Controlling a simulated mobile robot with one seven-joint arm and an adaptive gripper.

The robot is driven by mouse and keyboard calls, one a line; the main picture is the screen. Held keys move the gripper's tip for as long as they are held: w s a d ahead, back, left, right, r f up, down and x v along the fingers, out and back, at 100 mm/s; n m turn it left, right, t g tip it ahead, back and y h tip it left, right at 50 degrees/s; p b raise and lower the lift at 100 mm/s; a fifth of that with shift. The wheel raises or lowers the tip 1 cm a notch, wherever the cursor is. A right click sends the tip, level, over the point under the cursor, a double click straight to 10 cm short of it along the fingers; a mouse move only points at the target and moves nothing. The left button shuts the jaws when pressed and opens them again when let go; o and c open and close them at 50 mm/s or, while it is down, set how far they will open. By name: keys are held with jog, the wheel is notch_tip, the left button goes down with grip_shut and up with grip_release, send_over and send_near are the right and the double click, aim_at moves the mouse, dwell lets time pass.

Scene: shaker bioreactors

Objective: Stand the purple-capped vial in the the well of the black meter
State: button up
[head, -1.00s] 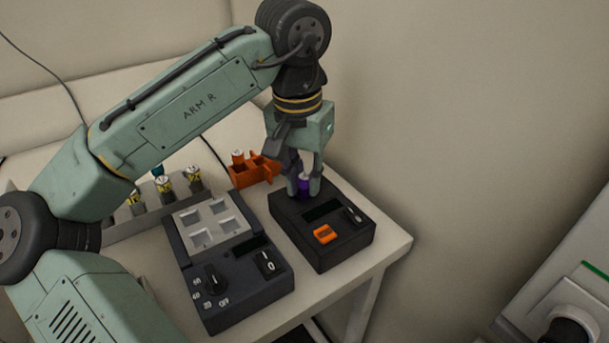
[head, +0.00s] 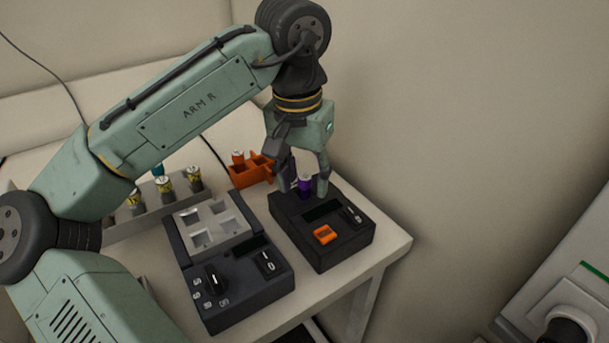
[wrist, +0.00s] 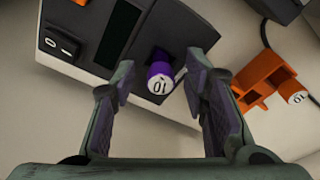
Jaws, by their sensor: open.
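The purple-capped vial (head: 304,186) stands upright at the back end of the black meter (head: 331,253), seemingly in its well; the well's rim is largely hidden in the head view. In the wrist view the vial (wrist: 160,79) shows its white top marked with a number, its lower part against the meter (wrist: 82,14). My gripper (head: 305,189) is open, with a finger on either side of the vial. In the wrist view the fingers (wrist: 160,82) are clear of the cap on both sides.
A grey-topped block device (head: 231,281) with dials stands left of the meter. An orange holder (head: 250,173) with a vial is behind. A rack (head: 152,213) with several yellow-marked vials is at left. The table's right edge is close to the meter.

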aim_at(304, 178)
jog(key=shift+r+p, duration=3)
jog(key=shift+r, duration=0.5)
jog(key=shift+s+f, duration=0.1)
